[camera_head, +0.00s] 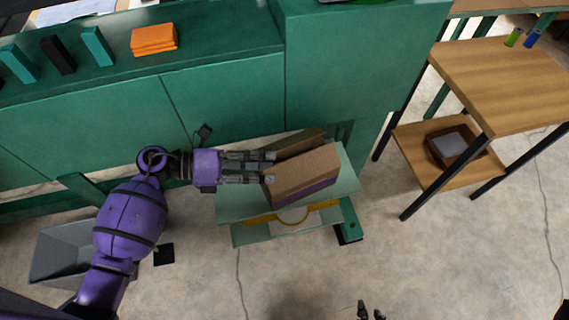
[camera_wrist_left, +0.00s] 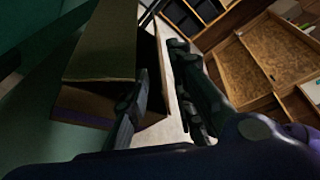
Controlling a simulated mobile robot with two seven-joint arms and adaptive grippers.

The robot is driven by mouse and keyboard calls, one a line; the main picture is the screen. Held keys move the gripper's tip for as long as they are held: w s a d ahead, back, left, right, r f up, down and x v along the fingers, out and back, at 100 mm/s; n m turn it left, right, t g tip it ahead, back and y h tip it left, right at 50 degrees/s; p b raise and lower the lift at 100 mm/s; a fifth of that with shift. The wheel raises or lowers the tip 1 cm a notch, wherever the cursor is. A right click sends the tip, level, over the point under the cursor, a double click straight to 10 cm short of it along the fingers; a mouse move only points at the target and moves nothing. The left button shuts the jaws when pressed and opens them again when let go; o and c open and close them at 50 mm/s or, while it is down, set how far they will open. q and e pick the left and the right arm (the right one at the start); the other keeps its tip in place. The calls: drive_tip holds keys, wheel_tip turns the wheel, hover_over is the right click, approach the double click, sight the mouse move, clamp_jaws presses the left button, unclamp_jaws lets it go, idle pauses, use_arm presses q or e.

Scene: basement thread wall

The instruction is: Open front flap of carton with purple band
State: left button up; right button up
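The brown carton (camera_head: 304,170) stands on a pale green stand in front of the green cabinet, with a purple band (camera_head: 308,192) along its lower front. A second brown panel (camera_head: 300,143) shows behind its near panel. In the left wrist view the carton (camera_wrist_left: 100,55) fills the upper left, with a purple strip low down. My left gripper (camera_head: 271,167) is at the carton's left end, its fingers pointing right. In the wrist view its fingers are apart, one overlapping the carton's edge; contact is unclear. My right gripper (camera_head: 370,312) barely shows at the bottom edge, its dark tips apart.
The green cabinet (camera_head: 225,100) closes off the back. A wooden shelf table (camera_head: 505,75) stands at right, a grey bin (camera_head: 60,250) at left. The front floor is mostly clear.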

sight(284, 166)
use_arm(q)
drive_tip(key=x, duration=0.5)
drive_tip(key=shift+d+p, duration=0.15)
drive_tip(key=shift+p, duration=0.15)
drive_tip(key=shift+f, duration=0.1)
clamp_jaws()
